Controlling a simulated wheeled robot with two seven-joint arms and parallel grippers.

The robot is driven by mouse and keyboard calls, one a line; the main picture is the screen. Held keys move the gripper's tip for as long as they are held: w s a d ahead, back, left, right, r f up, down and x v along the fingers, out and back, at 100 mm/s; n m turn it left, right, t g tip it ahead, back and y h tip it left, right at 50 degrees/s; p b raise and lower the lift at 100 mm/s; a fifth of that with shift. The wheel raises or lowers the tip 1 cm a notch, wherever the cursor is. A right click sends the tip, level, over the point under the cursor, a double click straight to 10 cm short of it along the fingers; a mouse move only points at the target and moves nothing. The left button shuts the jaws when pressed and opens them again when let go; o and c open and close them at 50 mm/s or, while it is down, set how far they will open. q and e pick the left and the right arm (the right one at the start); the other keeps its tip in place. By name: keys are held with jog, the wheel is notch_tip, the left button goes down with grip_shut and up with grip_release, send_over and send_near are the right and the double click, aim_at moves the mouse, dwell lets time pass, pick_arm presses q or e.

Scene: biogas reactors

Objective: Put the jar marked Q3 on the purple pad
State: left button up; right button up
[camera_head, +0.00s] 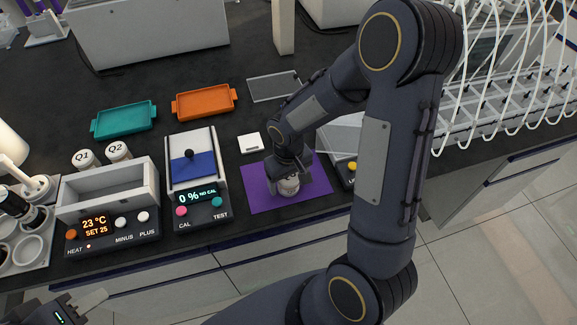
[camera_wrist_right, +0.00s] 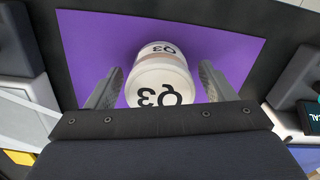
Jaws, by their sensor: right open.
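The jar marked Q3 (camera_wrist_right: 160,83) stands on the purple pad (camera_wrist_right: 225,45), with its label facing the right wrist camera. It also shows in the head view (camera_head: 289,186), partly hidden under my right gripper. The purple pad (camera_head: 318,180) lies flat on the dark bench near its front edge. My right gripper (camera_wrist_right: 160,85) is open, with one finger on each side of the jar and visible gaps between fingers and jar. In the head view it (camera_head: 288,170) points down over the pad. My left gripper (camera_head: 82,308) is low at the left corner, partly cut off.
Jars Q1 (camera_head: 85,160) and Q2 (camera_head: 118,152) stand behind the heater box (camera_head: 108,196). A meter with a blue and white top (camera_head: 195,175) is left of the pad. A teal tray (camera_head: 123,119) and an orange tray (camera_head: 204,101) lie further back. Tubing (camera_head: 510,80) fills the right.

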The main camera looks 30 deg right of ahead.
notch_tip(320, 180, up, 10)
jog(key=shift+s+r, duration=0.1)
jog(key=shift+r, duration=0.65)
jog(key=s+a+r+t+y, duration=0.2)
jog(key=s+r, duration=0.1)
jog(key=s, duration=0.4)
jog(key=s+a+r+m+t+y, duration=0.1)
jog(key=s+r+t, duration=0.2)
jog(key=s, duration=0.4)
jog(key=shift+s+a+r+t+y, duration=0.3)
jog(key=shift+s+a+r+y, duration=0.1)
jog(key=shift+r, duration=0.1)
